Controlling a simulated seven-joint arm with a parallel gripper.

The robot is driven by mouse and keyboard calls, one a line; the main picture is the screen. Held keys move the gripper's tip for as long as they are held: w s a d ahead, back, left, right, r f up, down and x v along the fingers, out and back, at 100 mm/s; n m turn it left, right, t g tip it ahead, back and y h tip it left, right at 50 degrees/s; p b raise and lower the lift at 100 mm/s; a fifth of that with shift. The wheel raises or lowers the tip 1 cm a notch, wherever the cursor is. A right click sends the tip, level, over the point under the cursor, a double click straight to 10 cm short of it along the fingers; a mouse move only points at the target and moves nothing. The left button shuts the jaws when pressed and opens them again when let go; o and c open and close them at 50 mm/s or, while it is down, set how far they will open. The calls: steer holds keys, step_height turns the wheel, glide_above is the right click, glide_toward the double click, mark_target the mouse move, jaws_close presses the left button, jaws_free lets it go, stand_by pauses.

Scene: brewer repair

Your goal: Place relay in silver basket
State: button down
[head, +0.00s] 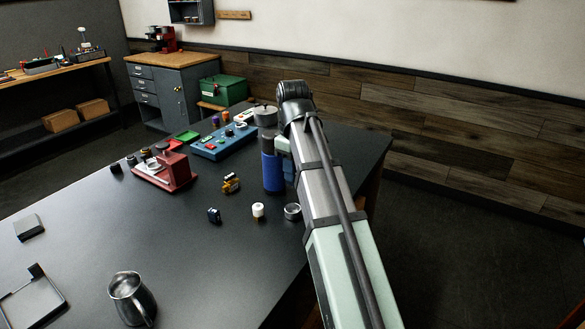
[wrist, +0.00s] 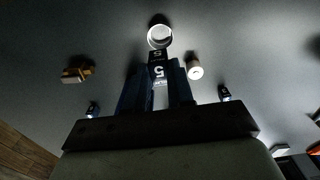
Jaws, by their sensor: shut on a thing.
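A red machine (head: 172,172) and metal pitcher (head: 131,297) stand farther left. The table's middle is clear.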

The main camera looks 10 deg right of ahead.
steer(key=shift+f, duration=3.85)
steer(key=c, duration=0.9)
jaws_free()
